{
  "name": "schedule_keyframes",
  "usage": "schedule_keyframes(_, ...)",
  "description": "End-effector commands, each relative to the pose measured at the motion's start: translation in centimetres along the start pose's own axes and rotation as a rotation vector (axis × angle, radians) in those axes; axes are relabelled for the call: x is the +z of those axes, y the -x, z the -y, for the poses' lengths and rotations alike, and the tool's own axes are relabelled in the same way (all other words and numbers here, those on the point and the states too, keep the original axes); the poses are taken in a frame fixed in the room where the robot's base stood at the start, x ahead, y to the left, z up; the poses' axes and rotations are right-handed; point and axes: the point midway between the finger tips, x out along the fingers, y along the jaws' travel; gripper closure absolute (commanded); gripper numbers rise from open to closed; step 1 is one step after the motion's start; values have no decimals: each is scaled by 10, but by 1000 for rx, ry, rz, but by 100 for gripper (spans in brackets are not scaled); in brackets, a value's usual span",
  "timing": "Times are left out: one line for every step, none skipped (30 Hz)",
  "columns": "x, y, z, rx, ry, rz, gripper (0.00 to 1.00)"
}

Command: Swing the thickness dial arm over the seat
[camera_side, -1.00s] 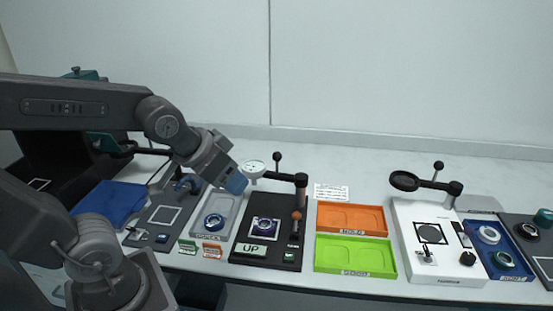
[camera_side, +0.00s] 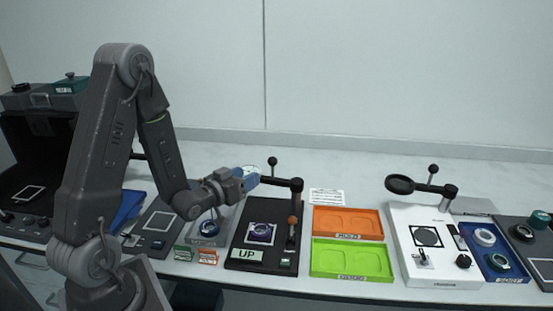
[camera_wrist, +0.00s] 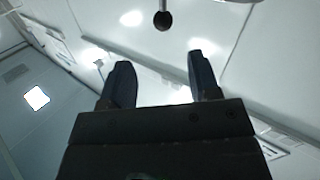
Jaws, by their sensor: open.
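The thickness dial arm (camera_side: 284,181) is a black bar reaching left from a post at the back right of a black station. Its black ball knob (camera_side: 272,161) stands upright on it. The dial face is hidden behind my gripper in the side view. My gripper (camera_side: 250,177), with blue fingers, is open, level and pointing right, just left of the knob. In the wrist view, the knob (camera_wrist: 162,20) appears ahead of the gap between my open fingertips (camera_wrist: 160,64), with nothing between them. The seat (camera_side: 262,233) holds a dark-ringed lens on the station, in front of the dial arm.
An orange-handled lever (camera_side: 292,222) stands on the station's right. An "UP" sign (camera_side: 247,254) is at its front. Orange (camera_side: 347,209) and green (camera_side: 350,247) trays lie to the right. A white station with a magnifier arm (camera_side: 400,185) stands farther right. Behind is clear table.

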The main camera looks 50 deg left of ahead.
Motion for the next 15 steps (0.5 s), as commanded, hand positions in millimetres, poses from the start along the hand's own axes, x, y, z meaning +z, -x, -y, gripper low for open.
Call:
schedule_keyframes(3,2,3,-1,13,-15,44)
schedule_keyframes(3,3,4,0,17,-27,44)
schedule_keyframes(2,3,4,2,22,-38,44)
schedule_keyframes(3,3,5,3,24,-43,44)
schedule_keyframes(2,3,5,3,25,-46,44)
schedule_keyframes(2,1,5,5,26,-50,44)
schedule_keyframes(2,-2,5,5,25,-51,44)
schedule_keyframes(1,-5,5,6,24,-52,44)
schedule_keyframes(1,-9,4,7,24,-53,44)
schedule_keyframes(1,-14,4,8,24,-52,44)
schedule_keyframes(0,-19,4,8,24,-52,44)
schedule_keyframes(0,-26,4,8,25,-53,44)
schedule_keyframes(0,-32,4,8,24,-52,44)
schedule_keyframes(-1,-38,4,9,24,-53,44)
schedule_keyframes(-1,-47,4,8,23,-52,44)
